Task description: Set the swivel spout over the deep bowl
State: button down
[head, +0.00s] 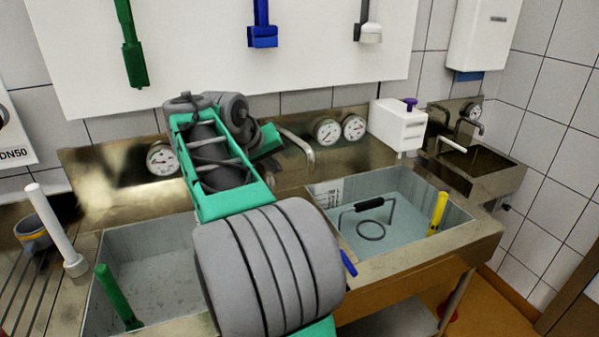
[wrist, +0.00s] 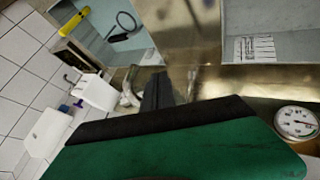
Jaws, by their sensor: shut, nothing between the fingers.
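The swivel spout (head: 299,146) is a bent metal pipe at the steel back panel. Its tip hangs near the back left corner of the right basin (head: 455,203). The left basin (head: 150,228) looks empty; the right one holds clear water. I cannot tell which is the deep bowl. My gripper (wrist: 157,88) is shut and empty in the wrist view, with pale pipework (wrist: 129,96) beside its dark fingers; contact is unclear.
A wire ring tool (head: 370,229) and a yellow tube (head: 438,212) are in the right basin. A green handle (head: 118,296) leans in the left basin. Gauges (head: 327,131) and a white box (head: 398,127) line the back. A small sink (head: 480,160) stands at the right.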

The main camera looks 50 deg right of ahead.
jog(key=s+d+f+p, duration=0.1)
jog(key=d+f, duration=0.5)
jog(key=d, duration=0.4)
jog(key=shift+f, duration=0.25)
jog(key=shift+s+d, duration=0.1)
jog(key=shift+d, duration=0.1)
